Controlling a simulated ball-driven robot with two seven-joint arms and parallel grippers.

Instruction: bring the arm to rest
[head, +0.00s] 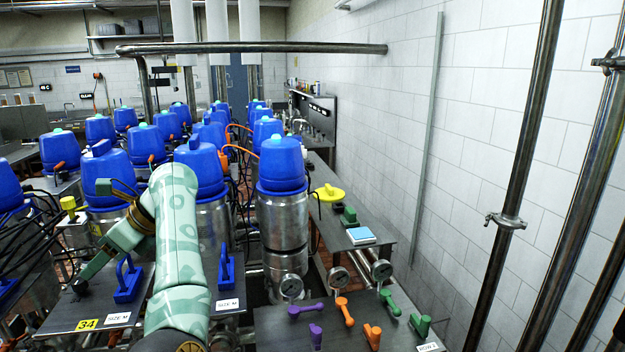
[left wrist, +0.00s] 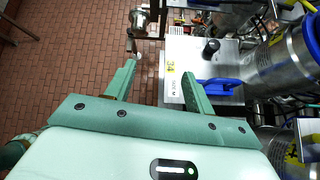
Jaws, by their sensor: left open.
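My left arm (head: 180,250) rises from the bottom of the head view and bends down to the left. My left gripper (head: 92,268) hangs over the left side of the dark panel marked 34 (head: 60,318). In the left wrist view the two green fingers of the gripper (left wrist: 158,82) stand apart with nothing between them. The panel (left wrist: 175,85) lies beyond them, with a blue valve handle (left wrist: 218,84) near the right finger and a black knob (left wrist: 211,47). My right gripper is in neither view.
Several blue-capped steel canisters (head: 281,165) fill the middle and left. A bench at right holds purple, orange and green handles (head: 345,312) and gauges (head: 291,287). A yellow handle (head: 328,193) lies behind. Brick floor (left wrist: 60,50) is clear at left in the wrist view.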

